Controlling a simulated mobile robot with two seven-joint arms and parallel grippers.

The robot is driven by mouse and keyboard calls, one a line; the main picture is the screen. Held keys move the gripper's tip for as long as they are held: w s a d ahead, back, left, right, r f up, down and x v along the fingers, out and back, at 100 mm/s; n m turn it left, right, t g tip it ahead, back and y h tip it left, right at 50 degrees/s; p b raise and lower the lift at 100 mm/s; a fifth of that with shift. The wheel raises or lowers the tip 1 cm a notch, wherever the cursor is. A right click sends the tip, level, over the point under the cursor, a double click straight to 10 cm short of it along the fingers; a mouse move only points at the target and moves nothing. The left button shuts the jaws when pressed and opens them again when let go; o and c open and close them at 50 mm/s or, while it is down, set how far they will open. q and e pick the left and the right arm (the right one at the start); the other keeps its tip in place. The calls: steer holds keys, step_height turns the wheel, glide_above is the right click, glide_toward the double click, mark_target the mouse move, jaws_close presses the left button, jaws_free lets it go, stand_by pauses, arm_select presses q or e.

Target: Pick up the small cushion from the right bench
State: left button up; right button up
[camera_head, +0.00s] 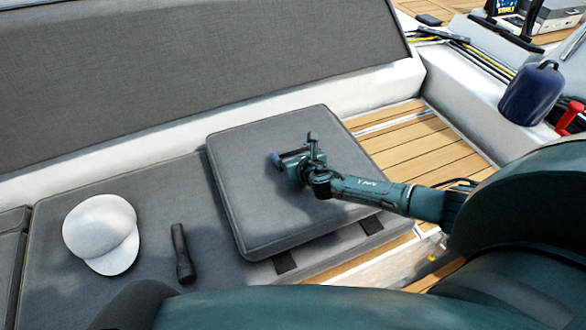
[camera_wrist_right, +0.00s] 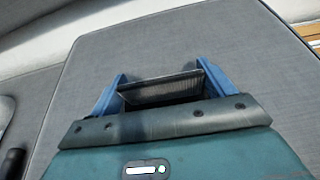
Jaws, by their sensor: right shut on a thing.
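The small grey cushion (camera_head: 265,205) lies on the right end of the grey bench pad (camera_head: 75,275), partly over the wooden slats. It looks slightly tilted, with dark straps showing under its front edge. My right gripper (camera_head: 290,160) is over the cushion's upper middle, shut on a part of it. In the right wrist view the cushion (camera_wrist_right: 190,55) fills most of the picture, and a dark strap or handle sits between the blue fingers (camera_wrist_right: 160,88). My left gripper is not in view.
A white cap (camera_head: 100,232) and a black flashlight (camera_head: 181,252) lie on the pad left of the cushion. A tall grey backrest (camera_head: 190,60) stands behind. A blue fender-like object (camera_head: 531,95) and a red handle (camera_head: 570,117) are at the right. Wooden slats (camera_head: 425,150) right of the cushion are clear.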

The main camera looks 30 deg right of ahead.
steer(key=c, duration=1.2)
steer(key=shift+w+r, duration=0.1)
steer(key=shift+r, duration=0.1)
